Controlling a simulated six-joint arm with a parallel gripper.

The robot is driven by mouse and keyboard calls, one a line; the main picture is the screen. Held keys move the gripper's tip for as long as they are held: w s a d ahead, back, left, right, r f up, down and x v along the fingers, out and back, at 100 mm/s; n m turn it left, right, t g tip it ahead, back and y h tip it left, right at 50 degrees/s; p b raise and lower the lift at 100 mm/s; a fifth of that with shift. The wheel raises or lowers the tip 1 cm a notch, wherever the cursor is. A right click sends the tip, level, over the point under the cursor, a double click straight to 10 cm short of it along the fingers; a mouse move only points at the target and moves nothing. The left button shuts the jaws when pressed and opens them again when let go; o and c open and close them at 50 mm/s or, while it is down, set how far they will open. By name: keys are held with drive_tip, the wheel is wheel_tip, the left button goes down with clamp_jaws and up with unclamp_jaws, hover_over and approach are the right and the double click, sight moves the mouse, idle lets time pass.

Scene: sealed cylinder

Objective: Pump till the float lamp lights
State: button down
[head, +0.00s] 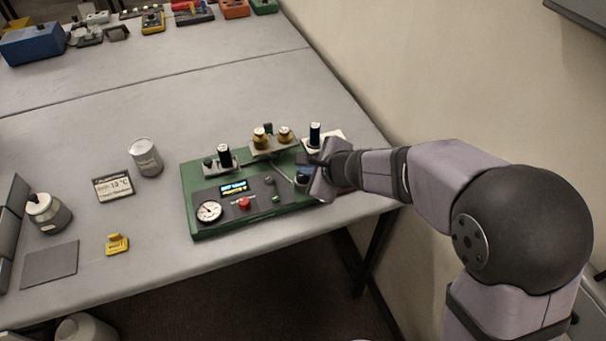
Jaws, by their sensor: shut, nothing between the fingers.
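A green-edged test unit (197,221) sits on the grey table near its front right edge. Its dark panel carries a round white dial gauge (209,211), a lit blue and yellow display (233,187), a red knob (244,204) and a small green part (276,198). I cannot tell which part is the float lamp or whether it is lit. A thin rod (283,174) slants across the unit's right side; whether it is a pump lever is unclear. My gripper (306,165) is shut and empty at the unit's right end, partly hiding a dark round part (303,177). Contact is unclear.
Brass fittings (271,139) and dark upright cylinders (225,156) stand along the unit's back. A wall rises close on the right.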

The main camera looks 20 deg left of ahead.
sight(306, 178)
drive_tip(key=shift+d+f+b, duration=0.1)
drive_tip(key=shift+f+b, duration=0.6)
drive_tip(key=shift+f, duration=0.1)
idle(0.5)
drive_tip(key=shift+s+r, duration=0.1)
idle(0.4)
drive_tip(key=shift+r+p, duration=1.2)
drive_tip(key=shift+r, duration=0.1)
drive_tip(key=shift+r, duration=0.1)
wheel_tip(306, 178, up, 5)
drive_tip(key=p, duration=0.4)
drive_tip(key=shift+p, duration=0.35)
idle(2.3)
wheel_tip(306, 178, up, 4)
drive_tip(key=p, duration=0.6)
drive_tip(key=shift+f, duration=0.35)
